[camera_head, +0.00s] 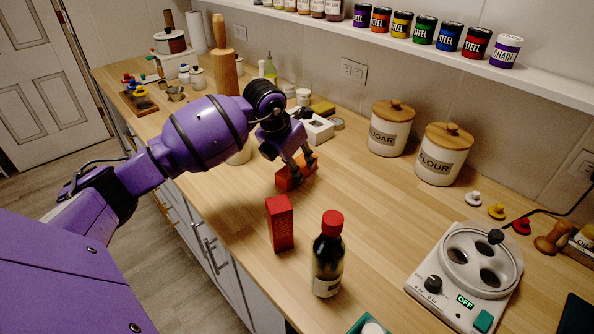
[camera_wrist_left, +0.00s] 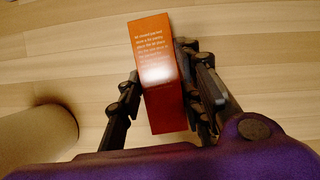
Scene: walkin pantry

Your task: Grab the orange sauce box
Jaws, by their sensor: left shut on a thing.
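The orange sauce box (camera_head: 296,173) lies on the wooden counter under my left gripper (camera_head: 299,168). In the left wrist view the box (camera_wrist_left: 160,80), with lines of pale print on its face, sits between the two dark fingers of my left gripper (camera_wrist_left: 163,100). The gripper is shut on it, one finger on each side. The gripper's fingers cover part of the box in the head view. A red box (camera_head: 280,224) stands upright nearer on the counter, apart from the gripper. My right gripper is in neither view.
A dark bottle with a red cap (camera_head: 328,262) stands beside the red box. Sugar (camera_head: 390,130) and flour (camera_head: 444,157) canisters stand at the wall. A white device (camera_head: 465,275) is at the right. The counter between the orange box and canisters is clear.

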